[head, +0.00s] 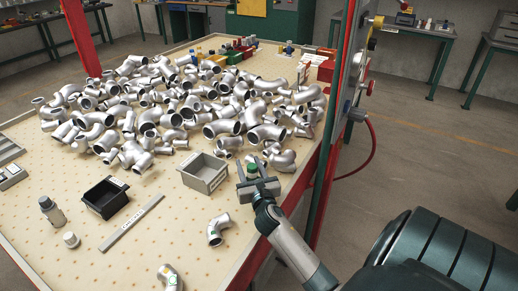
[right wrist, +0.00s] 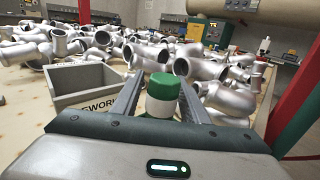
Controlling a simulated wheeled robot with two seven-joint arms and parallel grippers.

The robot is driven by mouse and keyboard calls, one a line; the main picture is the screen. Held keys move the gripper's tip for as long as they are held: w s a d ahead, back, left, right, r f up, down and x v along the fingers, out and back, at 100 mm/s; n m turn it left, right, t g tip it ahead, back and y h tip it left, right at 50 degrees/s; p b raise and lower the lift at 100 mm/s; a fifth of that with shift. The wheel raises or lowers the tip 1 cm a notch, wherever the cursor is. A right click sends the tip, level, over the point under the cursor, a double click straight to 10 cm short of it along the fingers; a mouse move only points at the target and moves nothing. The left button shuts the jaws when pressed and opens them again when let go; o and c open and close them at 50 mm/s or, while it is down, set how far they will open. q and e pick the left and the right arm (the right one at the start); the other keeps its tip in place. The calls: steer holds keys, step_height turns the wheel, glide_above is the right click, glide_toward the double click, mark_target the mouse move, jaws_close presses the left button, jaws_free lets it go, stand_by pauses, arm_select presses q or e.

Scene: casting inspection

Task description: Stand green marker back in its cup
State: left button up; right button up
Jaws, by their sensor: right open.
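A green-topped item with a white body (right wrist: 162,100), which looks like the green marker, stands upright between the fingers of my right gripper (right wrist: 165,88). In the head view its green top (head: 252,168) shows between the fingers of the right gripper (head: 256,165), just right of the grey bin. The fingers are apart, one on each side of it, and I cannot tell whether they touch it. Its lower end is hidden by the gripper body. I cannot make out a marker cup for certain. My left gripper is not in view.
A grey bin (head: 205,171) with a lettered label stands left of the right gripper. A black bin (head: 106,197), a ruler (head: 132,223), a bottle (head: 52,211) and a small white pot (head: 71,239) are farther left. Metal pipe elbows heap behind; one elbow (head: 217,229) lies in front.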

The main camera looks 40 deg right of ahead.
mark_target(254, 176)
steer(key=shift+d, duration=0.1)
steer(key=b+v, duration=0.1)
steer(key=v, duration=0.4)
steer(key=shift+s+f, duration=0.1)
steer(key=shift+s, duration=0.15)
steer(key=b+v, duration=0.2)
steer(key=v, duration=0.8)
steer(key=shift+s+a, duration=0.2)
steer(key=shift+s, duration=0.1)
steer(key=shift+s+a+r, duration=0.2)
steer(key=shift+s+a, duration=0.15)
steer(key=shift+s, duration=0.2)
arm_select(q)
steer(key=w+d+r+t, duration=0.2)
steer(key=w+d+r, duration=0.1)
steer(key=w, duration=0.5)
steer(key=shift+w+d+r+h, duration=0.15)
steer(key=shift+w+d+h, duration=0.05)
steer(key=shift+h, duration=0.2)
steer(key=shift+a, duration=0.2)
